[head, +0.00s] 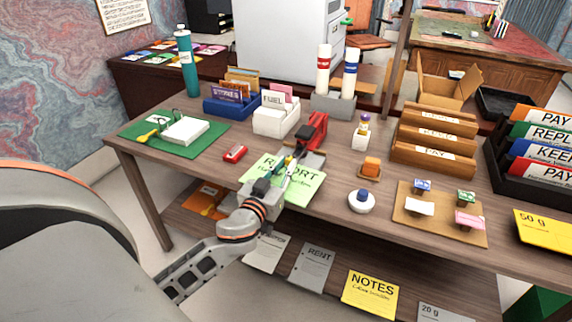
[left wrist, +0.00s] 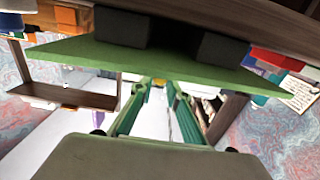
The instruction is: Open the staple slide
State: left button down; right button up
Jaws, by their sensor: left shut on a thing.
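A red stapler (head: 316,126) stands on the desk at the middle, with a grey lower part reaching toward the front edge. My left gripper (head: 294,157) is at the stapler's near left side, above a green REPORT sheet (head: 309,188). Its fingers are closed in at the stapler's near end, where the staple slide is; the slide itself is too small and covered to see clearly. In the left wrist view the green fingers (left wrist: 158,88) run together toward a yellow spot. My right gripper is not in view.
A red box (head: 235,153) lies left of the sheet. A white file box (head: 276,119) stands behind. An orange block (head: 371,167) and a round white dish (head: 361,204) are to the right. Bare desk lies between them. Papers lie on a shelf below.

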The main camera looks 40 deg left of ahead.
pick_arm(q)
jog(key=shift+d, duration=0.1)
jog(key=c, duration=2)
grip_release()
jog(key=shift+o, duration=0.2)
jog(key=v, duration=1.2)
